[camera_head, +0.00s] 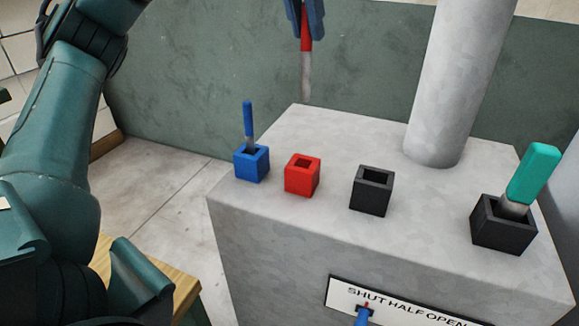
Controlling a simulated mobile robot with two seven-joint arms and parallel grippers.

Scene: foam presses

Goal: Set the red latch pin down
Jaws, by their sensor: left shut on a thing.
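The red latch pin (306,46) hangs upright at the top middle, red above with a grey metal shaft below. My left gripper (306,32) is shut on its red upper part. The gripper is cut off by the top edge of the view. The pin's tip is in the air, above and behind the red socket block (302,178) in the picture, apart from it. That red block stands on the grey pedestal (290,222), and its square hole looks empty. My right gripper is not in view.
A blue block (251,164) holds a blue pin (248,120). A black block (371,192) looks empty. Another black block (500,226) holds a tilted teal-handled piece (534,173). A thick grey column (455,80) rises behind. A label plate (345,292) is on the front.

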